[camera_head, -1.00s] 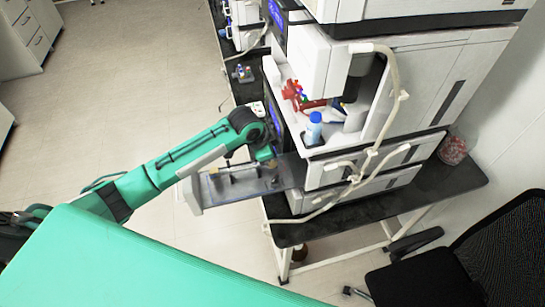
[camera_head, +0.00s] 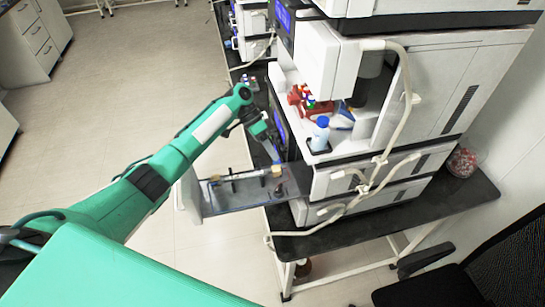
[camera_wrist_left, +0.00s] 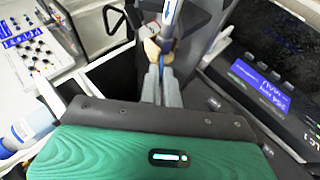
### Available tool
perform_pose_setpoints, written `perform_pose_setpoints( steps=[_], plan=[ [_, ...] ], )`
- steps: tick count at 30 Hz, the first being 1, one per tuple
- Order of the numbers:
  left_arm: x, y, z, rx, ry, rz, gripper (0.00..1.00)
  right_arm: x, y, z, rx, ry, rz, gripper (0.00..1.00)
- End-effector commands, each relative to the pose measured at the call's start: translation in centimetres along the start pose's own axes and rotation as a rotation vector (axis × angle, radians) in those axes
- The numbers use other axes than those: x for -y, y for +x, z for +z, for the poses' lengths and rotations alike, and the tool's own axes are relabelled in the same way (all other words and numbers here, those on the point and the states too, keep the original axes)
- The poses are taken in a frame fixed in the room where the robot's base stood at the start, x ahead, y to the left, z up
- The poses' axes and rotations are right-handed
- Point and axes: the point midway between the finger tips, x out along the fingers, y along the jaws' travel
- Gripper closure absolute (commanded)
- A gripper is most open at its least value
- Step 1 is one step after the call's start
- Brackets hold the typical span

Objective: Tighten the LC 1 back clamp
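An open grey drawer tray (camera_head: 205,213) sticks out to the left from the instrument stack (camera_head: 410,175). A slim column (camera_head: 245,175) with yellowish ends lies along it, held above its floor. My left gripper (camera_head: 274,157) points down at the column's right end, close to the stack. In the left wrist view, its two grey fingers (camera_wrist_left: 161,90) run close together, with a thin blue strip showing between them. A tan piece (camera_wrist_left: 152,49) and a blue-and-white rod (camera_wrist_left: 170,15) lie just past the tips. Contact with the clamp cannot be made out. My right gripper is not in view.
A blue-capped bottle (camera_head: 321,132) and red parts stand on the stack's ledge. Pale tubing (camera_head: 405,100) loops down its front. A lit display (camera_wrist_left: 258,83) sits close right of the gripper. A black chair (camera_head: 440,285) stands front right. Floor left is free.

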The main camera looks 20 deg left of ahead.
Motion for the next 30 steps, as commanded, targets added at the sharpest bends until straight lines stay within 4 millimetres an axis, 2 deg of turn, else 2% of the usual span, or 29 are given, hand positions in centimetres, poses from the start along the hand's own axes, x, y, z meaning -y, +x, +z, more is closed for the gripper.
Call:
perform_pose_setpoints(
  steps=[1,6,23,27,30],
  plan=[
    [0.36,0.25,0.03,-0.001,-0.009,0.021,1.00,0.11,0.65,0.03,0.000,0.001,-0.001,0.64],
    [0.62,0.16,0.09,0.001,-0.031,0.071,1.00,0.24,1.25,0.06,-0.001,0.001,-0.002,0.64],
    [0.66,0.15,0.13,0.003,-0.043,0.099,1.00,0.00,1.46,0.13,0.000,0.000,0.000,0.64],
    [0.66,0.14,0.13,0.003,-0.043,0.099,0.74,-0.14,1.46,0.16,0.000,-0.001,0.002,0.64],
    [0.66,0.11,0.10,0.002,-0.043,0.098,0.74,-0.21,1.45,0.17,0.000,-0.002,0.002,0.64]
  ],
)
